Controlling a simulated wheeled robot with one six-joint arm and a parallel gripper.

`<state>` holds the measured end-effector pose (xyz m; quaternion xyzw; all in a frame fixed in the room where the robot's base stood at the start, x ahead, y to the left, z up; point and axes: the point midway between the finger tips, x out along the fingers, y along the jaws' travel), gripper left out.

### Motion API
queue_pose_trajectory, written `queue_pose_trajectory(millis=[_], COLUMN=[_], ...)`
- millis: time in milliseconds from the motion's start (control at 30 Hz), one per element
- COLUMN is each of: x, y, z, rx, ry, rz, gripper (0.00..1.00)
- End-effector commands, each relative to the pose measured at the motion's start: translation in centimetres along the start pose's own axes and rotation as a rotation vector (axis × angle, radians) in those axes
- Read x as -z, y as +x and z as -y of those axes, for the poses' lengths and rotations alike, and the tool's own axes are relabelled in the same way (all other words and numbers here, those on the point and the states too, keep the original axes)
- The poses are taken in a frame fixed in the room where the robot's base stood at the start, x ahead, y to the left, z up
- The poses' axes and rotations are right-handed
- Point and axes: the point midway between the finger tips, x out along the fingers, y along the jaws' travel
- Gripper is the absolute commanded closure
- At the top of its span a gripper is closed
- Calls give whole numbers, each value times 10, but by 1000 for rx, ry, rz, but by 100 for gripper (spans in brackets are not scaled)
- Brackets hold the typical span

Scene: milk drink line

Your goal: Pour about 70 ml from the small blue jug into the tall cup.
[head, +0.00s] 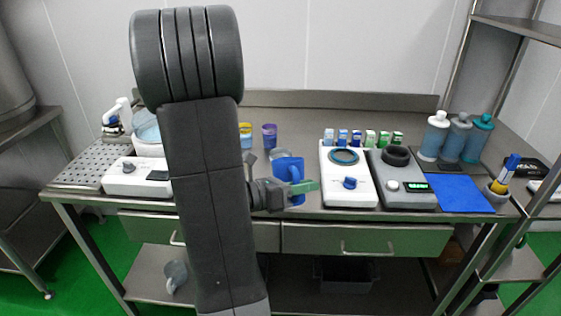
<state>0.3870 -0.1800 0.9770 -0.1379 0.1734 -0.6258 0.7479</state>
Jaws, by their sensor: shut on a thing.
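A small blue jug (286,167) is in the middle of the bench, right of my arm. My gripper (301,190) is at its lower right side, by the handle, and is shut on it. The jug looks about upright; I cannot tell whether it touches the bench. What is inside it is hidden. A yellow-and-blue cup (245,137) and a purple cup (269,138) stand behind the jug. A clear, low vessel (281,155) is partly hidden behind the jug. I cannot tell which of these is the tall cup.
A white device (349,190) with a round plate and a grey scale (403,193) stand right of the jug. Small cartons (370,138) line up behind them. Bottles (460,140) and a blue mat (460,192) are at the right. A white unit (125,182) is at left.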

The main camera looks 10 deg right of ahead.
Motion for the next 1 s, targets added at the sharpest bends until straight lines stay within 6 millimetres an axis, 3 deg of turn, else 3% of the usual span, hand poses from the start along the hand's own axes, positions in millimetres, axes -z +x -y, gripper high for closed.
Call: queue_pose_trajectory(millis=[300, 1000], x=[26, 59], y=[0, -2], z=[3, 12], rx=[-1, -2], ry=[119, 405], rz=[23, 80], gripper=[100, 100])
